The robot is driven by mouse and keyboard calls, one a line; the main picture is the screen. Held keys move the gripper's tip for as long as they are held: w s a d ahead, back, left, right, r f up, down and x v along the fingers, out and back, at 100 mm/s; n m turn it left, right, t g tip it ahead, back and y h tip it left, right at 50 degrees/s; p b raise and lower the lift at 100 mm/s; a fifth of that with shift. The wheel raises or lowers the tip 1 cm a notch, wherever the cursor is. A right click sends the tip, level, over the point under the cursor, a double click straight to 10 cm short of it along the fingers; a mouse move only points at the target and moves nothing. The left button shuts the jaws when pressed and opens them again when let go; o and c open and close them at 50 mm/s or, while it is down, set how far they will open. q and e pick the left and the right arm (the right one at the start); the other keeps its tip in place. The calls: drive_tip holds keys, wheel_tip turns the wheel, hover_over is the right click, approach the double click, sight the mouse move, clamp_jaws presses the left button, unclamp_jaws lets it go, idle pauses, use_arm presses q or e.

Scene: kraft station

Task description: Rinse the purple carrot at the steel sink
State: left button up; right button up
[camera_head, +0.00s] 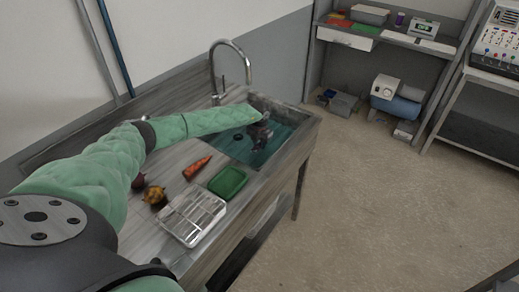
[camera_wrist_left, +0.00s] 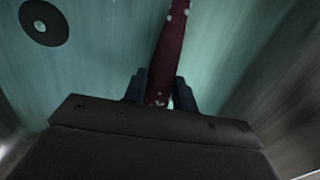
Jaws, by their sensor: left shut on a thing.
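The purple carrot (camera_wrist_left: 168,50) is dark red-purple with pale spots. In the left wrist view it stands out lengthwise from between the two dark fingers of my left gripper (camera_wrist_left: 160,90), which is shut on its near end. In the head view my left gripper (camera_head: 262,132) is inside or just over the steel sink (camera_head: 296,119), and I cannot make out the carrot there. The basin looks teal, and its round dark drain (camera_wrist_left: 43,22) shows at the upper left of the wrist view. The curved faucet (camera_head: 213,68) stands at the sink's back edge. My right gripper is not in view.
An orange carrot (camera_head: 197,167), a green tray (camera_head: 228,182), a pale compartment tray (camera_head: 220,208), a yellow-brown vegetable (camera_head: 155,196) and a dark red one (camera_head: 138,181) lie on the counter left of the basin. Open floor (camera_head: 370,210) lies to the right.

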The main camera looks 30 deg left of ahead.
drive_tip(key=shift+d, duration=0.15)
